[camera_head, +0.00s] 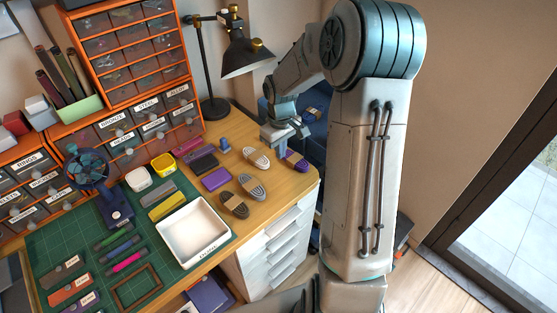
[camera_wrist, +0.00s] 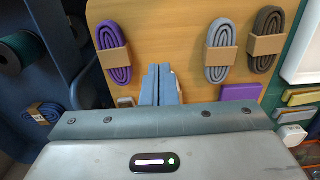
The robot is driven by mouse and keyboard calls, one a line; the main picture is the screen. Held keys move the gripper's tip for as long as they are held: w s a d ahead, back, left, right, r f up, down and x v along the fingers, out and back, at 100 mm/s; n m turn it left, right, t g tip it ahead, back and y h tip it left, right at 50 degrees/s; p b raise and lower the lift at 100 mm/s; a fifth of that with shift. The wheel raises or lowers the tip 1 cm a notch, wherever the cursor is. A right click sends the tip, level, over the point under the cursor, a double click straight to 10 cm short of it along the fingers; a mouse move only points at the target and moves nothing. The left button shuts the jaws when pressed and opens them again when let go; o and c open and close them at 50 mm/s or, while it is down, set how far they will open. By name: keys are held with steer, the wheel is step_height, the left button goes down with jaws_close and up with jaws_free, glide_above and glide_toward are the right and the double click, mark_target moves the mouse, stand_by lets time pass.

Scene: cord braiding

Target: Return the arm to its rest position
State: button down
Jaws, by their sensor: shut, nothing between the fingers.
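My gripper (camera_head: 302,131) is at the end of my folded arm, over the right back edge of the wooden desk (camera_head: 222,140). In the wrist view my gripper (camera_wrist: 160,84) points at the desk top with its two blue-grey fingers together and nothing between them. A banded purple cord bundle (camera_head: 296,161) lies just below my gripper; it also shows in the wrist view (camera_wrist: 114,65), left of the fingers. Banded cord bundles in light (camera_head: 257,153), grey (camera_head: 254,190) and dark brown (camera_head: 233,210) lie nearby on the desk. The gripper touches none of them visibly.
Orange drawer cabinets (camera_head: 83,55) line the back left. A white tray (camera_head: 192,262) sits on the green mat (camera_head: 52,232). A blue cord bundle (camera_wrist: 42,113) lies on a blue shelf beyond the desk edge.

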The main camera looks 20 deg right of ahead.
steer(key=s+a+r+m+t+p, duration=0.1)
steer(key=s+a+r+m, duration=0.1)
steer(key=s+r, duration=0.6)
steer(key=s+a+r+m+t+p, duration=0.1)
steer(key=s+a+r, duration=0.4)
steer(key=s, duration=0.9)
step_height(320, 180, up, 3)
steer(key=shift+f+m+t, duration=0.1)
steer(key=shift+m+t, duration=0.3)
steer(key=shift+m, duration=0.5)
